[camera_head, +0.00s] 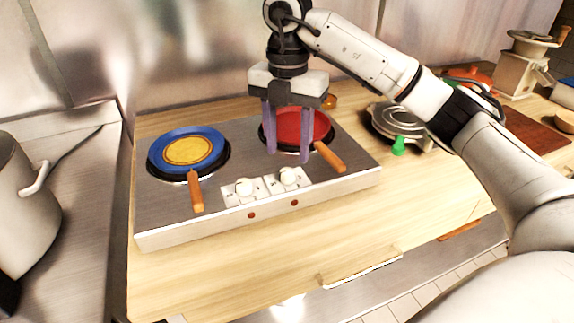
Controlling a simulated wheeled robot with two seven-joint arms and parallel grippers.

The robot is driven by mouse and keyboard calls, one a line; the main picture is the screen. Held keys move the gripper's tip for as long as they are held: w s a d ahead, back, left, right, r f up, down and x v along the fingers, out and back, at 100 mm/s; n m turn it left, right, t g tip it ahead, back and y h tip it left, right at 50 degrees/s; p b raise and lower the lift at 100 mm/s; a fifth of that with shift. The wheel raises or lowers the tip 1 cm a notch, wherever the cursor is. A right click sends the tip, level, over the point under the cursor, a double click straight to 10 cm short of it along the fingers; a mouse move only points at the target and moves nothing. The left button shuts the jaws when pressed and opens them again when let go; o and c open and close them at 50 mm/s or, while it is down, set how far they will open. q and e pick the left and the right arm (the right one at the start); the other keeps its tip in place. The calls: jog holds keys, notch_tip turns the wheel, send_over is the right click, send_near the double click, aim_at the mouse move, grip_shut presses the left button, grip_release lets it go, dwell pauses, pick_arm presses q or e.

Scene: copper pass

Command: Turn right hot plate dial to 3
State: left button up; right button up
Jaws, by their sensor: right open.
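The two-burner hot plate (330,190) stands on the wooden counter. Its right dial (290,176) is a white knob on a marked white panel at the front, beside the left dial (244,187). The dial's markings are too small to read. My right gripper (287,153) points down above the hot plate, just behind the right dial. Its purple fingers are apart with nothing held between them. They overlap the red pan (308,124) on the right burner in this view; contact cannot be told. My left gripper is not in view.
A blue pan (160,160) with yellow contents sits on the left burner, its wooden handle (197,195) toward the front. The red pan's handle (329,157) points front right. A waffle-iron-like appliance (398,118) stands right, a large pot (22,200) left. The front counter is clear.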

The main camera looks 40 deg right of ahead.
aim_at(287, 171)
notch_tip(287, 171, down, 6)
jog(key=shift+r+p, duration=0.1)
jog(key=shift+p, duration=0.2)
jog(key=c, duration=1.1)
